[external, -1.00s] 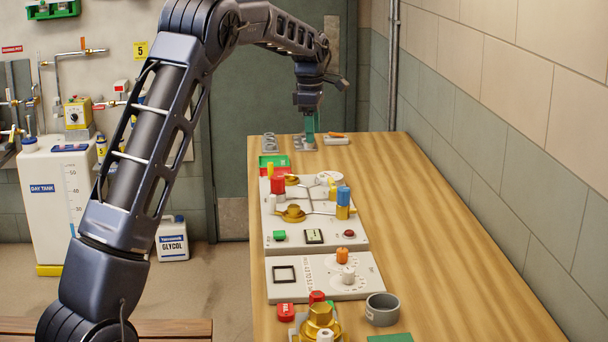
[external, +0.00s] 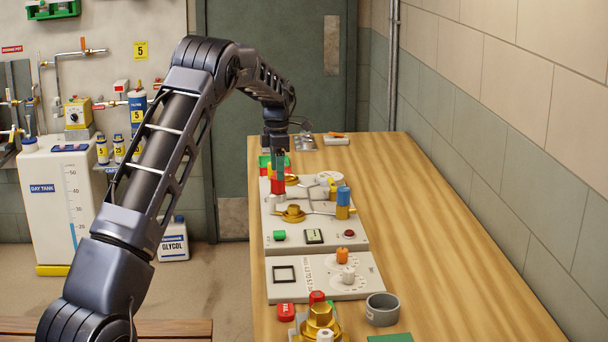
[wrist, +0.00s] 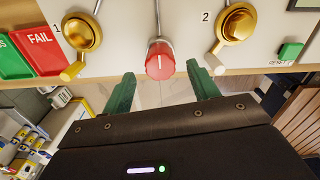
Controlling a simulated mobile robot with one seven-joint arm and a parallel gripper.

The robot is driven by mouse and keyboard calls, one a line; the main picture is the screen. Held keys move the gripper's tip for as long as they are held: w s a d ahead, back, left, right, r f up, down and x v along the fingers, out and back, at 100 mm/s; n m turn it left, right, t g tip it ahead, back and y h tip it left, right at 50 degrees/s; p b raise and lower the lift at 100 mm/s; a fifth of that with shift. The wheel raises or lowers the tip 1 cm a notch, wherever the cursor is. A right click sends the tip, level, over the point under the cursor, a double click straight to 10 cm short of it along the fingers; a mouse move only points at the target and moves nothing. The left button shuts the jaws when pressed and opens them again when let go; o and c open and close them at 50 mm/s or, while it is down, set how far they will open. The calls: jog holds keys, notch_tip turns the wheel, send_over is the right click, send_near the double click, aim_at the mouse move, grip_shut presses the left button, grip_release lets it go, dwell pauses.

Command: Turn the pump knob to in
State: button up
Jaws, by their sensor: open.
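A red knob (wrist: 160,62) with a white pointer mark sits on the pale panel between two brass valves in the wrist view. I cannot read a pump label or an "in" mark beside it. In the external view the red knob (external: 277,187) stands at the panel's left edge. My gripper (wrist: 164,80) is open, its two green fingers to either side of the knob's line. The fingertips look just short of the knob; contact is not clear. In the external view my gripper (external: 278,168) is above and beside the red knob.
Brass valve 1 (wrist: 83,34) and brass valve 2 (wrist: 235,24) flank the knob closely. A red FAIL block (wrist: 37,41) lies left and a green button (wrist: 290,51) right. A blue-and-yellow post (external: 343,203) stands across the panel. The table's right side is clear.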

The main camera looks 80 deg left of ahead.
aim_at(278, 184)
jog(key=shift+f, duration=2.3)
jog(key=c, duration=1)
